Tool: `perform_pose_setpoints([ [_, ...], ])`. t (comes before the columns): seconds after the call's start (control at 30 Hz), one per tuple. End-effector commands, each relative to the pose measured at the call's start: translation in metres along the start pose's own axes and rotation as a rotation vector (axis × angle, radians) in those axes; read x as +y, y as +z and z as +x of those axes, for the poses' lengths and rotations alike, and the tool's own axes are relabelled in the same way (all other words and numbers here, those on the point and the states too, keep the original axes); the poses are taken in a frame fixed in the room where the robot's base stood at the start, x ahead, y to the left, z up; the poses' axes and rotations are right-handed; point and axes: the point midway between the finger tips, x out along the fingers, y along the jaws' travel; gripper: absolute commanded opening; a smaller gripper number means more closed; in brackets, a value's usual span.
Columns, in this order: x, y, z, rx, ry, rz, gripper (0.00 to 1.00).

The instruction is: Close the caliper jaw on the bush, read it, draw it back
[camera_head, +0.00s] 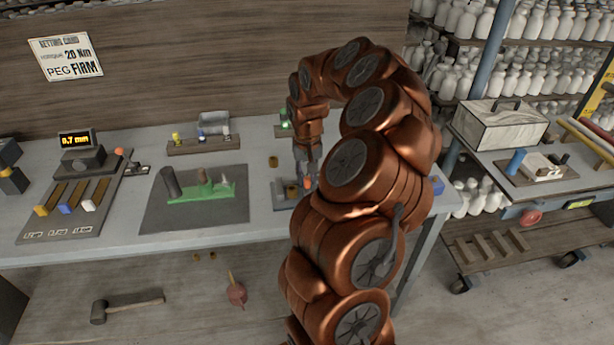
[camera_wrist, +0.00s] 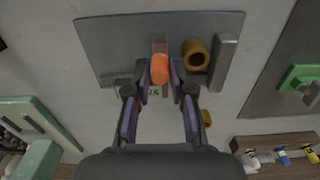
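The caliper's grey plate (camera_wrist: 110,45) lies on the bench and shows at the top of the wrist view. On it stand a fixed grey jaw (camera_wrist: 226,60), a brass-coloured bush (camera_wrist: 196,56) next to it, and a grey sliding jaw (camera_wrist: 160,44) with an orange knob (camera_wrist: 160,69). The bush stands between the jaws, with a visible gap to the sliding jaw. My gripper (camera_wrist: 161,76) has its fingertips on both sides of the orange knob and appears shut on it. In the head view my gripper (camera_head: 306,178) is partly hidden by my arm. A green readout beside the knob is mostly covered.
A second bush (camera_head: 273,161) stands loose on the bench. To the left are a dark mat (camera_head: 225,212) with a green fixture (camera_head: 208,190), a rack of small pegs (camera_head: 205,146), and a gauge display (camera_head: 76,140) reading 0.7 mm.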

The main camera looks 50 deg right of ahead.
Motion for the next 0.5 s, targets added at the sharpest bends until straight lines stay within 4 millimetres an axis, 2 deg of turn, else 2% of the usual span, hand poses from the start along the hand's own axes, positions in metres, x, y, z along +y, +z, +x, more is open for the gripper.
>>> perform_pose_setpoints([
  [0.03, 0.0000, 0.0000, 0.0000, 0.000, 0.000, 0.000, 0.15],
  [0.13, 0.0000, 0.0000, 0.0000, 0.000, 0.000, 0.000, 0.04],
  [0.5, -0.0031, 0.0000, 0.0004, 0.000, -0.001, 0.000, 0.04],
])
